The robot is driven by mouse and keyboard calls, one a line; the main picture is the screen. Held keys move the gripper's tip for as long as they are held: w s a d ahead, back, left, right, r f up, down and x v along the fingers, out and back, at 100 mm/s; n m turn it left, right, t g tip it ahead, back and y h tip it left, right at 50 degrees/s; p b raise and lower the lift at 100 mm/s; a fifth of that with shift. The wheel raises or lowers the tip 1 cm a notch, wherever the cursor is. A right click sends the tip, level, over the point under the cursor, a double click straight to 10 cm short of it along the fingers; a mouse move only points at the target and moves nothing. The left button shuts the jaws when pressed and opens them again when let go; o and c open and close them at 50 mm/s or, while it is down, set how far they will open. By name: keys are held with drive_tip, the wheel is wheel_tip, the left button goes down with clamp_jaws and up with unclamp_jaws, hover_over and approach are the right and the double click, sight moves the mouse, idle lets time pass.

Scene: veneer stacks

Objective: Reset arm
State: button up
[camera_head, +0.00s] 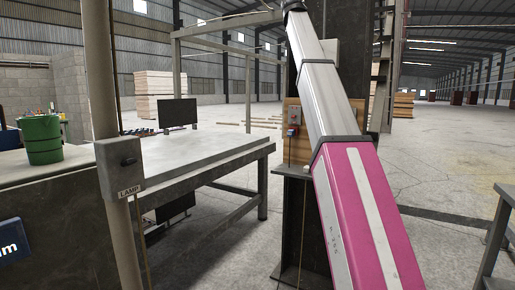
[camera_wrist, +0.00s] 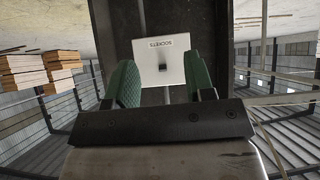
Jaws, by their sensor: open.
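My gripper (camera_wrist: 163,62) shows in the wrist view with its two green-padded fingers apart and nothing held between them. Beyond the fingers is a white plate (camera_wrist: 150,49) with a small dark switch, its label SOCKETS appearing upside down. The plate sits on a dark upright surface (camera_wrist: 122,22). I cannot tell how far it is from the fingertips. In the head view my pink and silver arm reaches up to the top edge, and the gripper is out of that picture.
A grey LAMP switch box (camera_head: 120,165) is on a pole at the left. A workbench (camera_head: 205,150) stands behind it, with a monitor (camera_head: 177,113). A green bucket (camera_head: 41,139) stands on a left counter. A dark column (camera_head: 308,215) is behind my arm. Open floor lies beyond.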

wheel_tip(320, 180, down, 55)
drive_tip(key=s+n+g+y, duration=0.2)
drive_tip(key=n+g, duration=0.1)
drive_tip(key=g, duration=0.1)
drive_tip(key=s+f+n+g, duration=0.1)
drive_tip(key=s+f, duration=0.3)
drive_tip(key=f, duration=0.3)
drive_tip(key=s+f+y, duration=0.1)
drive_tip(key=s+f, duration=0.3)
drive_tip(key=f, duration=0.3)
drive_tip(key=s+f+n+g, duration=0.1)
drive_tip(key=s+f, duration=0.3)
drive_tip(key=f, duration=0.3)
drive_tip(key=s+f+g+y, duration=0.2)
drive_tip(key=s+f+g, duration=0.1)
drive_tip(key=s+f, duration=1.5)
drive_tip(key=shift+s+a+f, duration=0.25)
drive_tip(key=shift+s, duration=1)
